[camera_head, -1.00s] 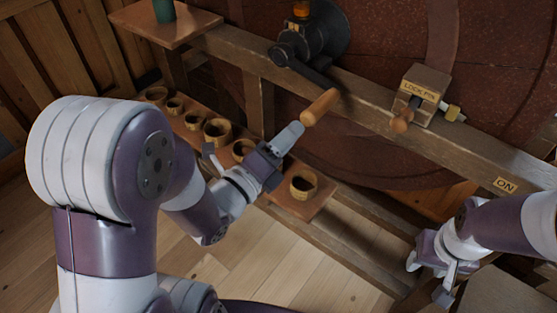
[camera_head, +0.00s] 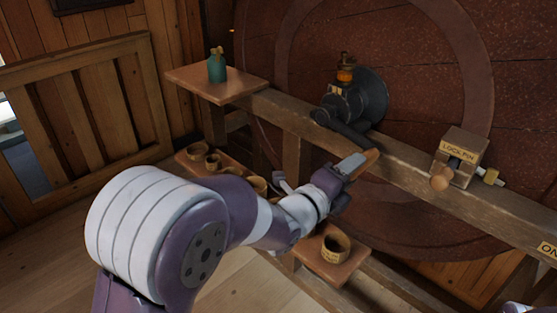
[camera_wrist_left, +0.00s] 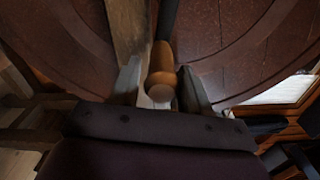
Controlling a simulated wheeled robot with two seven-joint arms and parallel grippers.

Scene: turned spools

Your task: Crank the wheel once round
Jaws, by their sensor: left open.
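The big dark-red wheel (camera_head: 410,70) stands upright behind a wooden beam. At its hub a dark crank arm (camera_head: 350,133) slopes down to the right and ends in a turned wooden handle (camera_head: 371,157). My left gripper (camera_head: 354,164) is at this handle, its pale fingers partly covering it. In the left wrist view the handle (camera_wrist_left: 162,68) lies between the two spread fingers, with a pale round end facing the camera. The jaws are open; whether a finger touches the handle cannot be told. My right gripper is out of view; only a bit of that arm shows at the bottom right.
A lock pin block (camera_head: 462,155) with a wooden knob (camera_head: 439,178) sits on the beam (camera_head: 415,173) right of the handle. A shelf with a green bottle (camera_head: 217,66) is at the left. Several small pots, including one (camera_head: 335,247), stand on a low shelf under my left arm.

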